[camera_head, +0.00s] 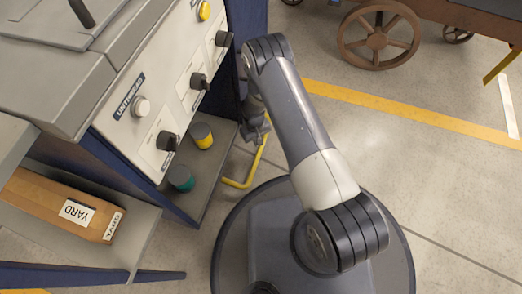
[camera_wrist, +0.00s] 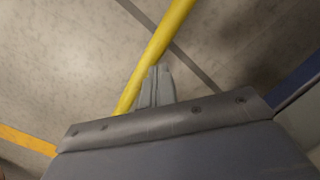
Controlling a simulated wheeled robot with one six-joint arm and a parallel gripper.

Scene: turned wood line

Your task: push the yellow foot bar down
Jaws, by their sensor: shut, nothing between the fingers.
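The yellow foot bar (camera_head: 243,183) shows low beside the machine in the head view, bent near the floor, its upper part partly behind my arm. In the wrist view the yellow foot bar (camera_wrist: 160,47) runs diagonally from the top toward the lower left. My gripper (camera_wrist: 157,72) is shut and empty, its fingertips right at the bar's right side; whether they touch it I cannot tell. In the head view my gripper (camera_head: 262,133) points down near the bar's upper end and is partly hidden by the arm.
The control panel (camera_head: 165,100) with black knobs stands left of my arm. A wooden box (camera_head: 60,205) marked YARD lies at lower left. A wheeled cart (camera_head: 430,15) stands far right.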

